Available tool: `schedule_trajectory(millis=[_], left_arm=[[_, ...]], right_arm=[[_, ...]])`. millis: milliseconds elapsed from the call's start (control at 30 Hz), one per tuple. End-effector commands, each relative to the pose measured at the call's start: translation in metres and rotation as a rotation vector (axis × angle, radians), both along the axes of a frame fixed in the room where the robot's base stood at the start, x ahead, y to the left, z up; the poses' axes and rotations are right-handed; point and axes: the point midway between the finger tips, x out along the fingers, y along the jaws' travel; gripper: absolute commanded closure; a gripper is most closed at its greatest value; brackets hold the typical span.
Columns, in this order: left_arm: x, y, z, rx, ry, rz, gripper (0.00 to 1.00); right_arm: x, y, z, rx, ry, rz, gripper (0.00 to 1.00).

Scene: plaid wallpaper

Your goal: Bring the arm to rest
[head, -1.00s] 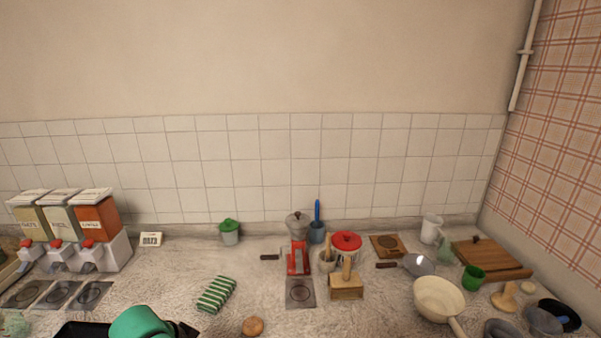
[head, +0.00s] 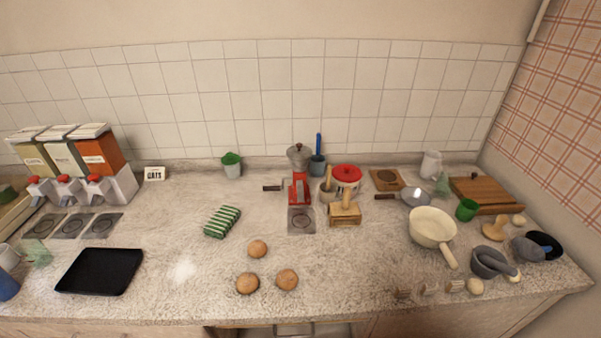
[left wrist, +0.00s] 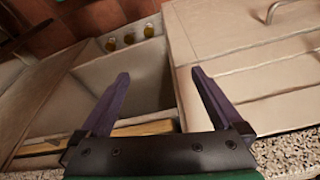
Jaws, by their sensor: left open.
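My left gripper (left wrist: 161,80) shows in the left wrist view, with its two dark fingers wide apart and nothing between them. It points down past the speckled counter edge (left wrist: 290,158) at the pale cabinet fronts (left wrist: 235,50) and an open drawer-like space (left wrist: 85,92). Neither arm shows in the head view. My right gripper is in no view.
Dispensers (head: 97,154) stand at left.

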Motion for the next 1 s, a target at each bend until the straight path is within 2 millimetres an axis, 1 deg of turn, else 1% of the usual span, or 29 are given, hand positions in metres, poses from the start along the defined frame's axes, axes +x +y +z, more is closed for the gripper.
schedule_trajectory(millis=[33,67,100,167,200,233,267,300,333,367,400,433,500,600,700,1000], left_arm=[[-0.004,0.000,-0.028,0.001,0.015,-0.002,0.00],[-0.007,0.000,-0.043,0.002,0.022,-0.003,0.00],[-0.012,0.001,-0.065,0.002,0.031,-0.004,0.00],[-0.023,0.002,-0.101,0.003,0.047,-0.007,0.00],[-0.034,0.003,-0.128,0.005,0.060,-0.009,0.00],[-0.044,0.005,-0.149,0.007,0.071,-0.011,0.00],[-0.056,0.006,-0.170,0.007,0.081,-0.014,0.00],[-0.074,0.009,-0.198,0.009,0.096,-0.017,0.00],[-0.090,0.012,-0.217,0.010,0.107,-0.020,0.00],[-0.105,0.014,-0.234,0.012,0.117,-0.023,0.00],[-0.126,0.018,-0.253,0.014,0.129,-0.026,0.00],[-0.141,0.021,-0.264,0.016,0.138,-0.027,0.00],[-0.170,0.026,-0.282,0.017,0.152,-0.031,0.00],[-0.194,0.031,-0.292,0.020,0.160,-0.035,0.00],[-0.200,0.032,-0.294,0.019,0.161,-0.036,0.00],[-0.200,0.033,-0.293,0.020,0.162,-0.036,0.00]], right_arm=[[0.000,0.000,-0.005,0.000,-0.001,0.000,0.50],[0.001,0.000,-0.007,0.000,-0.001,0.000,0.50],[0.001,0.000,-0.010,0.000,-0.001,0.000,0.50],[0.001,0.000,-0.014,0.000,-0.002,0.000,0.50],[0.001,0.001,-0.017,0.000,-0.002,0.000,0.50],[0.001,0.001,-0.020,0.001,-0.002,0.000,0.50],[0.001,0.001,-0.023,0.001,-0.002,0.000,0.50],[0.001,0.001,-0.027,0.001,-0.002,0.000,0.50],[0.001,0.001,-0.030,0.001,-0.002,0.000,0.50],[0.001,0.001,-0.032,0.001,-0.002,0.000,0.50],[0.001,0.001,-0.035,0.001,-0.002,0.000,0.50],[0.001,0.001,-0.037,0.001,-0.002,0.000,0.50],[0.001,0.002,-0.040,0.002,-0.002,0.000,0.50],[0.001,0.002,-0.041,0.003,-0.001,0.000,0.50],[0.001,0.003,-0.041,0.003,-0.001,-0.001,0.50],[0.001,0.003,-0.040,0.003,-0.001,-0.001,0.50]])
